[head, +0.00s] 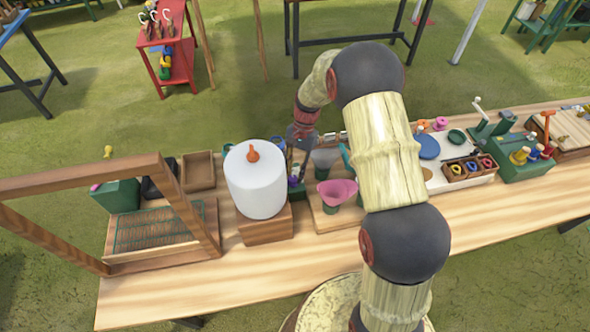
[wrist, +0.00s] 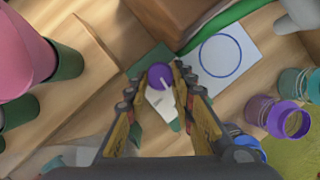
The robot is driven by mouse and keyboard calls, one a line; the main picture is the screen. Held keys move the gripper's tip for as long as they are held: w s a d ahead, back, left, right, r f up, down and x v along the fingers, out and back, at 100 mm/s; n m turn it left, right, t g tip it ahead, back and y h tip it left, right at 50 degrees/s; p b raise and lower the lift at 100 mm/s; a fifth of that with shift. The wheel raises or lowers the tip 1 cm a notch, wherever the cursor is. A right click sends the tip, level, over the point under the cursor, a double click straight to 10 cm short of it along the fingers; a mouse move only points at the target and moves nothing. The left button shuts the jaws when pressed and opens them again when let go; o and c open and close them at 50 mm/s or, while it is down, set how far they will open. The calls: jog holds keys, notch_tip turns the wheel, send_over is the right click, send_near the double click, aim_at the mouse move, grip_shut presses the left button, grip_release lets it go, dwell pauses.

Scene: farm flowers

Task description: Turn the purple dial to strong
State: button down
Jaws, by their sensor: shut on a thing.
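The purple dial (wrist: 159,76) shows in the wrist view between the tips of my gripper (wrist: 161,82), with a pale pointer or mark beside it. The fingers are closed on its two sides. In the head view my gripper (head: 298,165) points down behind the white cylinder, and a bit of the purple dial (head: 293,181) shows at its tips. Most of the dial and its base are hidden there. I cannot read any strength marking in either view.
The white cylinder with an orange top (head: 255,180) stands on a wooden block close left of my gripper. A pink funnel (head: 337,191) stands close right. In the wrist view, purple cups (wrist: 257,109) and a white card with a blue ring (wrist: 222,56) lie to the right.

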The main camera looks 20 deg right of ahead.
jog(key=n, duration=0.1)
jog(key=n+h+p, duration=0.1)
jog(key=n, duration=0.1)
jog(key=n+p, duration=0.1)
jog(key=shift+w+a+r+n+g+h, duration=0.1)
jog(key=shift+w+a+n+g+h, duration=0.05)
jog(key=shift+a+n+g+h, duration=0.2)
jog(key=shift+n+h+p, duration=0.45)
jog(key=shift+n+h, duration=0.1)
jog(key=shift+n, duration=1.4)
jog(key=c, duration=1.5)
grip_release()
jog(key=shift+g, duration=0.25)
jog(key=v, duration=0.8)
